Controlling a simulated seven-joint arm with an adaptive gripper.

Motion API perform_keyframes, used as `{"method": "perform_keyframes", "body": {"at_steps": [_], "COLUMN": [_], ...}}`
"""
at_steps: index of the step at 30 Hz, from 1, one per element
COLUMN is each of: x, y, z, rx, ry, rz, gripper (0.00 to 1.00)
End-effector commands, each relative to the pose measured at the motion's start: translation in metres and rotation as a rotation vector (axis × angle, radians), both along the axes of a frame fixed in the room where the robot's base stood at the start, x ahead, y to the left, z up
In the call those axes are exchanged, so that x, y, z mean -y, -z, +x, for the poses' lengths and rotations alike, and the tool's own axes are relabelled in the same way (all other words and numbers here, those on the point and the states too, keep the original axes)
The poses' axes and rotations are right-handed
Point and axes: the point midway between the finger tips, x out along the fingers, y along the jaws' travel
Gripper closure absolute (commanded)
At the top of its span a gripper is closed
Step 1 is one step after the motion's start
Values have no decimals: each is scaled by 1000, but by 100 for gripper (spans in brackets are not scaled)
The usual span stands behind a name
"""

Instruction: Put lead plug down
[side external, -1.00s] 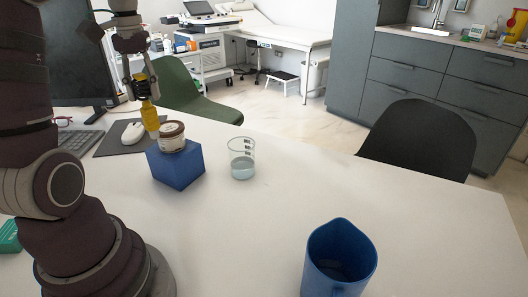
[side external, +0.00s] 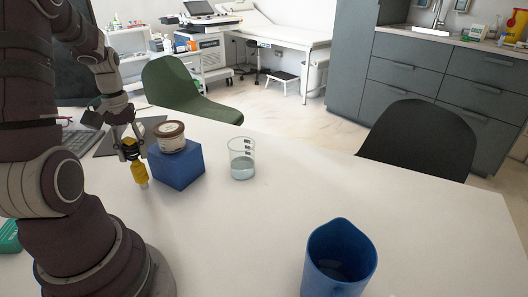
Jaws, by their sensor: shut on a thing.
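The lead plug (side external: 139,172) is a small yellow piece with a paler lower end. My gripper (side external: 131,151) points down and is shut on it. The plug hangs at the left side of a blue block (side external: 178,168), low over the white table (side external: 235,222). I cannot tell whether its lower end touches the table.
A glass beaker (side external: 242,159) stands to the right of the block. A blue jug (side external: 340,262) is at the front right. The table's middle is clear. A keyboard (side external: 84,141) lies behind at left.

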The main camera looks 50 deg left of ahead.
Motion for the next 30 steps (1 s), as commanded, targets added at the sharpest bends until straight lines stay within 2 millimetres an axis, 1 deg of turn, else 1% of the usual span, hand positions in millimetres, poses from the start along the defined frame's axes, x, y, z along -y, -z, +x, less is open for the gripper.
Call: {"method": "perform_keyframes", "body": {"at_steps": [1,3,13,14,19,20,27,30], "x": [0,0,0,0,0,0,0,-1], "y": [9,16,19,20,19,19,19,14], "z": [0,0,0,0,0,0,0,0], "rx": [-3,-2,0,0,0,0,0,1], "ry": [0,0,0,0,0,0,0,0], "rz": [-4,-2,0,0,1,1,1,3], "gripper": [100,100,100,67,44,42,42,42]}}
